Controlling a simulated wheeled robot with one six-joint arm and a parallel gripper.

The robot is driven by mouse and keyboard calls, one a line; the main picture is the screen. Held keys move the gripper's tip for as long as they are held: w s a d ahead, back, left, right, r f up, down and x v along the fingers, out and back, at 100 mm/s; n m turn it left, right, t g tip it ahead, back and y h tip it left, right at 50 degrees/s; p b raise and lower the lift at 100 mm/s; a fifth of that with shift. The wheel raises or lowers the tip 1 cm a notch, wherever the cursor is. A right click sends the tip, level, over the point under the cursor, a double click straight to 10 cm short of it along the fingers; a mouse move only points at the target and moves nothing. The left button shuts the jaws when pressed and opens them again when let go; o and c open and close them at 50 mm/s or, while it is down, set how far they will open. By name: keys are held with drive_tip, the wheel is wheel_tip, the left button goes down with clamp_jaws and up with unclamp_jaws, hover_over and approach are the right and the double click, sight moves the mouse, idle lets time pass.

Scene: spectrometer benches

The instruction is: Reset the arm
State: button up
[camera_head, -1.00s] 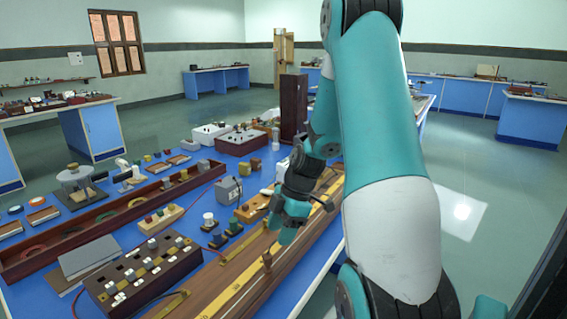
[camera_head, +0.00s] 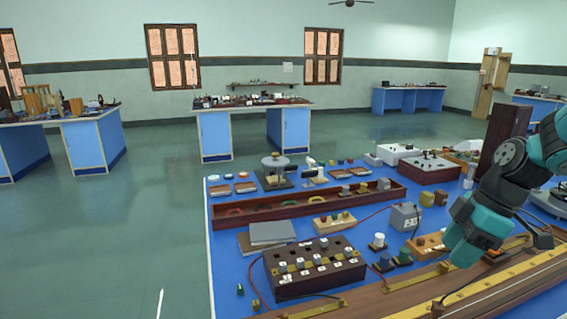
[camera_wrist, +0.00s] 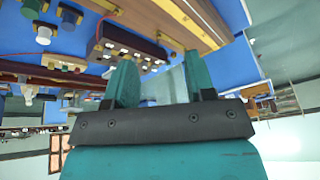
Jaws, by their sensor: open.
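My gripper (camera_head: 470,248) is at the right in the head view, over the blue bench (camera_head: 228,265), above the long wooden board with brass strips (camera_head: 505,282). In the wrist view its two teal fingers (camera_wrist: 160,85) stand apart with nothing between them. My arm is bent, and part of it runs out of the right edge of the head view.
The bench holds a dark plug box (camera_head: 315,268), a long dark tray (camera_head: 290,207), a grey box (camera_head: 405,217) and a tall dark wooden block (camera_head: 503,135). Other blue benches (camera_head: 215,135) stand further back. Open floor (camera_head: 150,220) lies to the left.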

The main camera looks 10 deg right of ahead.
drive_tip(key=s+a+r+m, duration=0.1)
drive_tip(key=s+a+r, duration=0.1)
drive_tip(key=a, duration=0.7)
drive_tip(key=s+a+r+m, duration=0.1)
drive_tip(key=s+a+r, duration=0.1)
drive_tip(key=a, duration=0.6)
drive_tip(key=s+a+r+m+g, duration=0.1)
drive_tip(key=s+a+m, duration=0.1)
drive_tip(key=s+a, duration=0.6)
drive_tip(key=shift+s+a+r+m, duration=0.3)
drive_tip(key=shift+s+a+m, duration=0.1)
drive_tip(key=shift+a, duration=0.1)
drive_tip(key=shift+w, duration=0.1)
